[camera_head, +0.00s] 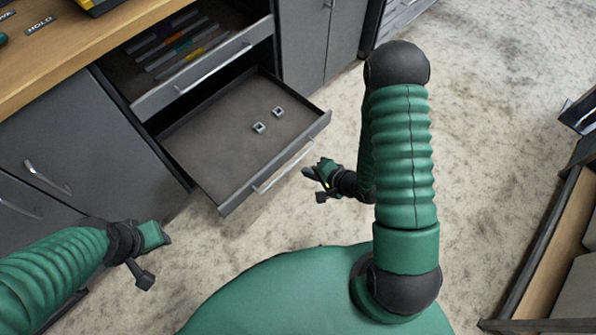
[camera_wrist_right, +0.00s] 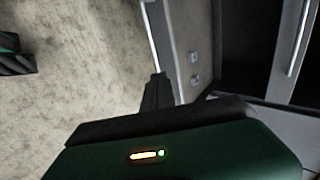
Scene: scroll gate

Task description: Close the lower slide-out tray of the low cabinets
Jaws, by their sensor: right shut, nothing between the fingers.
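The lower slide-out tray (camera_head: 205,150) is pulled out from the low cabinet. It is a shallow grey tray with a silver bar handle (camera_head: 283,166) on its front. My right gripper (camera_head: 309,178) is shut and empty, just outside the tray's front near the right end of the handle. In the right wrist view, its fingertips (camera_wrist_right: 156,82) point towards the tray front (camera_wrist_right: 168,45); I cannot tell whether they touch. My left gripper (camera_head: 160,245) is lower left, in front of the cabinet and apart from the tray; its finger opening is unclear.
Two small metal pieces (camera_head: 268,120) lie in the tray. The upper drawer (camera_head: 205,83), holding several coloured strips, is also partly out above it. A wooden counter (camera_head: 70,50) lies above left. A wooden-edged unit (camera_head: 540,255) stands at right. Pale floor (camera_head: 490,110) is clear between.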

